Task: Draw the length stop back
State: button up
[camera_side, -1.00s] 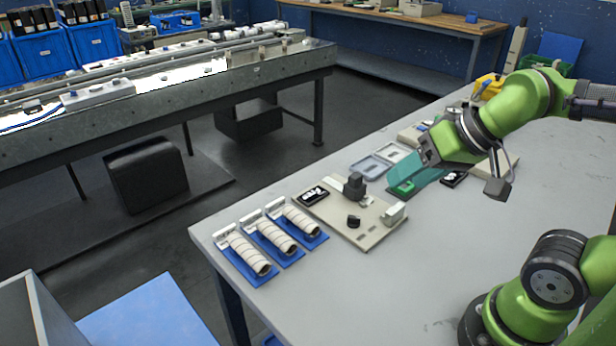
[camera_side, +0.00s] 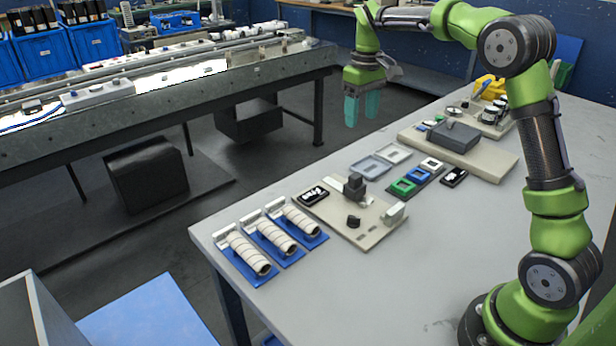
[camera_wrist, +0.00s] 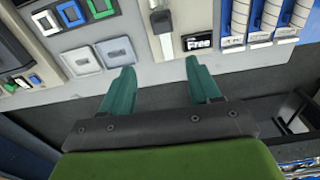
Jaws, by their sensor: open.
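My gripper (camera_side: 361,112) is open and empty, its teal fingers pointing down, high near the table's far edge; it also shows in the wrist view (camera_wrist: 160,82). On the board stand a dark block (camera_side: 354,186) on a post, a black knob (camera_side: 353,222) and a pale upright block (camera_side: 395,213) at the right end. I cannot tell which is the length stop. In the wrist view the dark block (camera_wrist: 160,20) is at the top edge, beyond the fingers.
Several white rolls (camera_side: 255,254) lie on blue trays left of the board. Pale shallow trays (camera_side: 370,167), a dark tray of coloured frames (camera_side: 417,175) and a second board with a grey box (camera_side: 453,135) lie to the right. The front right table is clear.

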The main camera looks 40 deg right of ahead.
send_near(356, 175)
notch_tip(356, 175, down, 9)
jog(key=shift+f, duration=0.1)
dwell(0.4)
jog(key=shift+w, duration=0.1)
grip_shut()
